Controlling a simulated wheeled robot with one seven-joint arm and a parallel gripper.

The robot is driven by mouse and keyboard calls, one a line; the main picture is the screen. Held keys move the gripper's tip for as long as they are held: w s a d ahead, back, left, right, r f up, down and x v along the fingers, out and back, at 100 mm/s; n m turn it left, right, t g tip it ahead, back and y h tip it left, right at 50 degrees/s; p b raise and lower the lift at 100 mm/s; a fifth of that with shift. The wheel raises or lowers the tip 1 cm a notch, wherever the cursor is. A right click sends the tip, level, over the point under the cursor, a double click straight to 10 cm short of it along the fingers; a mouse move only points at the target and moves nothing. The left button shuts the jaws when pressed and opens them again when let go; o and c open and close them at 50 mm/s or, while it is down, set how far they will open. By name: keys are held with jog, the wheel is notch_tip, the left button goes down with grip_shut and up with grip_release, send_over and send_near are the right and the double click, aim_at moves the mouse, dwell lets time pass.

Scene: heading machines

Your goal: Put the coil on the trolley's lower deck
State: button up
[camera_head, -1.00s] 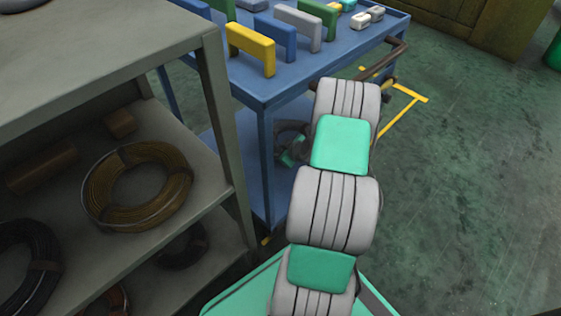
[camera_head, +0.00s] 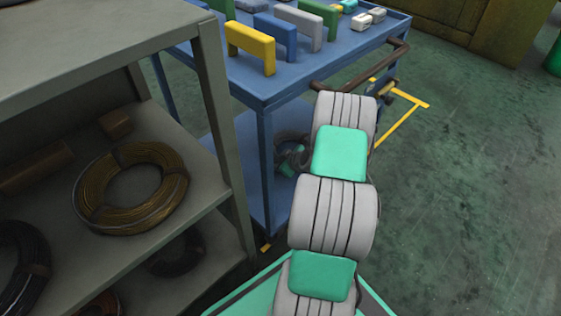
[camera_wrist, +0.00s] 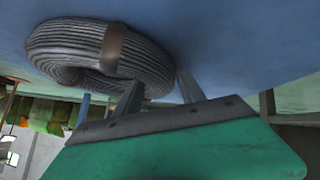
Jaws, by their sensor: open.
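A dark grey wire coil (camera_wrist: 75,45) with a brown band fills the upper left of the wrist view, lying against the blue surface of the trolley's lower deck (camera_wrist: 240,45). In the head view the coil (camera_head: 292,136) shows small and partly hidden behind my arm, above the blue lower deck (camera_head: 229,158) of the trolley. My gripper (camera_wrist: 160,80) is open. One finger overlaps the coil's edge in the wrist view and the other is just beside it; whether they touch it I cannot tell. The gripper's teal body (camera_head: 287,167) is mostly hidden by my arm in the head view.
The trolley's top deck (camera_head: 330,66) carries several coloured brackets and small white blocks. A grey shelf rack (camera_head: 215,110) stands close at the left, holding a brown coil (camera_head: 95,190) and dark coils. Green floor (camera_head: 470,200) is free on the right.

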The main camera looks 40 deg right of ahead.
jog(key=p+v, duration=0.5)
jog(key=v, duration=0.7)
